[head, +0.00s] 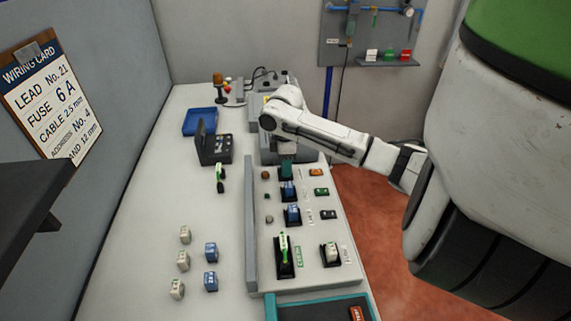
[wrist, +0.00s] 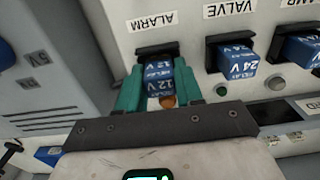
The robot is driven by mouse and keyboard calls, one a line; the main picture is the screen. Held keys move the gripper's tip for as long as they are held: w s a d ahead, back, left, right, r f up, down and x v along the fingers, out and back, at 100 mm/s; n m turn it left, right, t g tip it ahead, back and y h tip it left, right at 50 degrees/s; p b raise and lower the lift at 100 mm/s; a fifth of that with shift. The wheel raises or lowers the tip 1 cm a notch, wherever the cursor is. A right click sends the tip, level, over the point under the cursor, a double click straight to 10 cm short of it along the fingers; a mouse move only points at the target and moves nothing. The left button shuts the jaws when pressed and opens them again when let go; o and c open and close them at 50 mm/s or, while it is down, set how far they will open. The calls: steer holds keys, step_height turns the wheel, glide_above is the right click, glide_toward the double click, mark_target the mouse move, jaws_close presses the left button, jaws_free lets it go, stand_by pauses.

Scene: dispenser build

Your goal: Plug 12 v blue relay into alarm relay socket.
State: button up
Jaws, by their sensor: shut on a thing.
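My gripper (wrist: 160,88) is shut on a blue relay (wrist: 160,72) marked 12 V, with one teal finger on each side of it. The far end of the relay is at the black alarm relay socket (wrist: 155,50), under the ALARM label (wrist: 153,22). The fingers hide its sides, and I cannot tell how deep it sits. In the head view my gripper (head: 287,160) is at the far end of the panel's socket column, and the relay is mostly hidden there.
A blue 24 V relay (wrist: 235,60) sits in the VALVE socket, with another blue relay (wrist: 298,50) beyond it. Loose blue relays (head: 211,252) and white relays (head: 183,261) stand on the bench. A grey rail (head: 250,225) edges the panel (head: 312,262). An open black case (head: 215,150) stands behind.

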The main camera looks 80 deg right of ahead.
steer(key=shift+f, duration=0.45)
stand_by(0.6)
steer(key=o, duration=1)
steer(key=shift+f, duration=0.15)
steer(key=shift+o, duration=0.4)
steer(key=shift+s+a, duration=0.1)
steer(key=shift+a, duration=0.05)
steer(key=shift+c, duration=0.8)
steer(key=shift+o, duration=0.8)
